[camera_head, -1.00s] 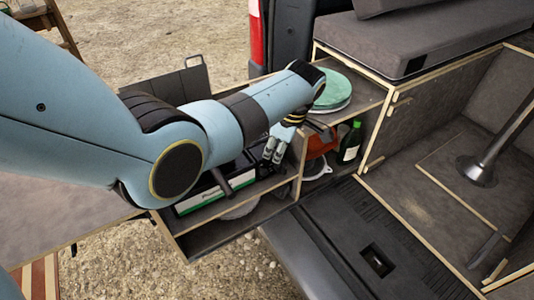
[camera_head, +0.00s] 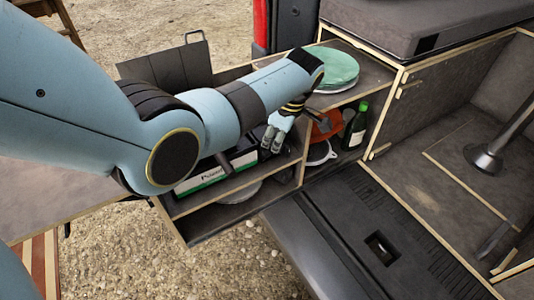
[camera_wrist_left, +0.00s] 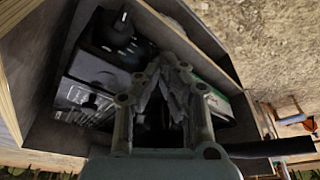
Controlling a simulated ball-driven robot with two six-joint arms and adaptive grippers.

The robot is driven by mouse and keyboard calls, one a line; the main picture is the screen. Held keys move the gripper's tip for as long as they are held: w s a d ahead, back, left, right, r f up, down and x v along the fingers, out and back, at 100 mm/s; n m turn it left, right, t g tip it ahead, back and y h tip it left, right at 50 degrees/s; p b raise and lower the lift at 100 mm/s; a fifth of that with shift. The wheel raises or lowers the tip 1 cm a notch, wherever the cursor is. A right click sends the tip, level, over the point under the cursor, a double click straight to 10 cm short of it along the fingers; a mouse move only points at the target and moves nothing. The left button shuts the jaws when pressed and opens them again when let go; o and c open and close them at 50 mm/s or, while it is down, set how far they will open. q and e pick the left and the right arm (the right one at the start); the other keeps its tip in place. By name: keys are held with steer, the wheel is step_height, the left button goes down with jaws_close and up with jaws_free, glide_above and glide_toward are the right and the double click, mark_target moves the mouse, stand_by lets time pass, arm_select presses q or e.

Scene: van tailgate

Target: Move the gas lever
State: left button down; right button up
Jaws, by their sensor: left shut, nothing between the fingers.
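My left gripper (camera_head: 272,143) is over the open wooden compartment at the van's tail. Its fingers are together and empty, and they also show in the left wrist view (camera_wrist_left: 172,65). Beyond the fingertips in the wrist view, a black knob-like part (camera_wrist_left: 120,28) stands on a dark appliance (camera_wrist_left: 90,70) inside the compartment. I cannot tell whether this part is the gas lever. The fingers appear apart from it. My left forearm hides part of the compartment in the head view. My right gripper is not in view.
A white and green box (camera_head: 205,178) lies in the compartment. A green round item (camera_head: 338,67) rests on the wooden top to the right. A green bottle (camera_head: 356,126) and an orange item (camera_head: 325,124) stand on the shelf below. Gravel lies in front.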

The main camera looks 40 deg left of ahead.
mark_target(270, 154)
arm_select(q)
steer(key=shift+b+x, duration=0.7)
steer(key=shift+x, duration=0.5)
steer(key=shift+f, duration=0.2)
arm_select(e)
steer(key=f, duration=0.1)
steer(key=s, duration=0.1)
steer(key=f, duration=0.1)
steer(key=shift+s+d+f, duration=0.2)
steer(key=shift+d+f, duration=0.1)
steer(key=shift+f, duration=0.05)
arm_select(q)
steer(key=shift+d+b+x, duration=0.2)
steer(key=shift+b+x, duration=0.7)
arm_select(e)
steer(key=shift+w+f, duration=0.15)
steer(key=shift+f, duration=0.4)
arm_select(q)
steer(key=d, duration=0.2)
steer(key=w+r+p, duration=0.1)
steer(key=shift+d+r, duration=0.1)
steer(key=shift+d, duration=0.3)
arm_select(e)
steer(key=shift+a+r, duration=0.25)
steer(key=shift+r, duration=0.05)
